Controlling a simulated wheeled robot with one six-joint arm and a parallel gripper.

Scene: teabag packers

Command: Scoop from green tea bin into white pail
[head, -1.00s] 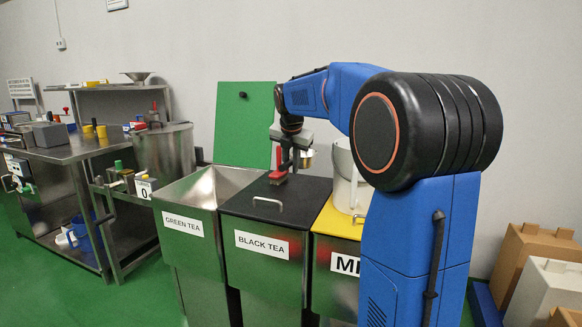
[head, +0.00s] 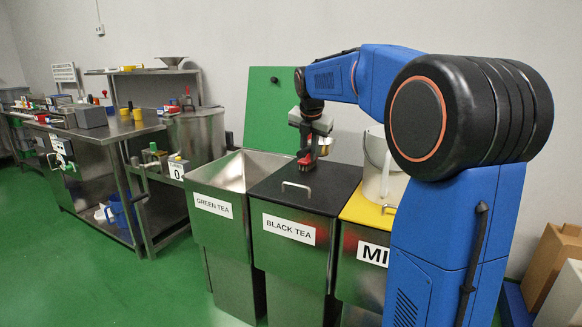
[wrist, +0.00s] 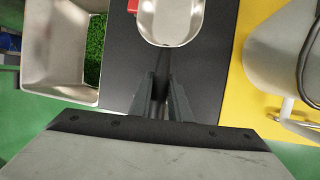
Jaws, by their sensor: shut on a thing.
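The green tea bin (head: 217,208) stands open, and its green lid (head: 272,112) is raised behind it. In the wrist view the bin's metal wall (wrist: 58,87) is at upper left, with green leaves (wrist: 94,48) inside. My gripper (head: 309,155) is over the closed black tea lid. It is shut on the dark handle of a metal scoop (wrist: 170,18), whose bowl looks empty in the wrist view. The scoop also shows partly in the head view (head: 325,146). The white pail (head: 378,180) stands on the yellow lid; its side (wrist: 278,55) is at right in the wrist view.
The black tea bin (head: 288,237) adjoins the green tea bin, with a metal handle on its lid. A third bin with a yellow lid (head: 366,212) is to its right. A steel cart and worktable (head: 82,140) stand left. Green floor is clear at front left.

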